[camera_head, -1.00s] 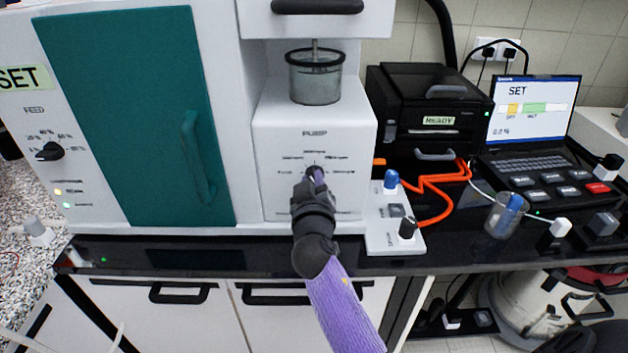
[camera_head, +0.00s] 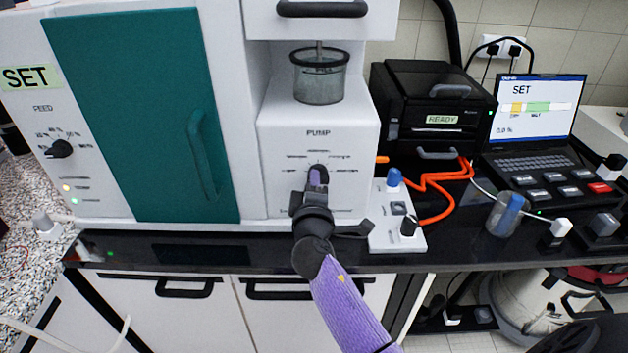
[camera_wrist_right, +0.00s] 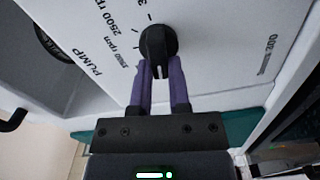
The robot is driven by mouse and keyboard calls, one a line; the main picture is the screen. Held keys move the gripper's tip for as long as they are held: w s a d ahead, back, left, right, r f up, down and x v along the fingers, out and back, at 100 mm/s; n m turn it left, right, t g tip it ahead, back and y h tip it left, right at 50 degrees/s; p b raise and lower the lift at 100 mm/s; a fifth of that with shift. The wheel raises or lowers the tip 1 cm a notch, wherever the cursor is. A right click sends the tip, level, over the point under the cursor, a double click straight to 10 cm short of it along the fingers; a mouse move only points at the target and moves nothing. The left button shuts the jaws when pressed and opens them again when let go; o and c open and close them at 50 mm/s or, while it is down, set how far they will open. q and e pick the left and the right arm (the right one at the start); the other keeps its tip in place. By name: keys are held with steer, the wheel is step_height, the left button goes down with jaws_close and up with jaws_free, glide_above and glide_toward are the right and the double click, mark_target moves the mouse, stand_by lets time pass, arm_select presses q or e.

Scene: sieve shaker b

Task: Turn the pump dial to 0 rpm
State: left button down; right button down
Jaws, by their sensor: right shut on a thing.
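The pump dial (camera_head: 318,169) is a round black knob on the white front panel under the word PUMP. In the right wrist view the dial (camera_wrist_right: 157,42) shows a white pointer line on its side towards my gripper. My right gripper (camera_head: 316,180) has its purple fingers at the dial. In the wrist view the two fingers of the right gripper (camera_wrist_right: 161,72) are on either side of the knob's near part, shut on it. Printed rpm labels ring the dial, including 2500 rpm; most are too small or cut off to read. My left gripper is out of view.
A glass beaker (camera_head: 320,80) sits above the pump panel. A small white control box (camera_head: 395,240) with a blue and a black knob stands close right of my right gripper. A black READY unit (camera_head: 425,100) and laptop (camera_head: 535,110) are further right.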

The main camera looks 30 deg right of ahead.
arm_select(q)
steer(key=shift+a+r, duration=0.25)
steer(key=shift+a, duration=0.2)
arm_select(e)
steer(key=shift+f+n, duration=0.15)
steer(key=shift+n, duration=0.95)
steer(key=c, duration=0.6)
jaws_free()
steer(key=shift+a, duration=0.1)
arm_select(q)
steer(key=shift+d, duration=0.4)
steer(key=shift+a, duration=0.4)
arm_select(e)
steer(key=v, duration=1)
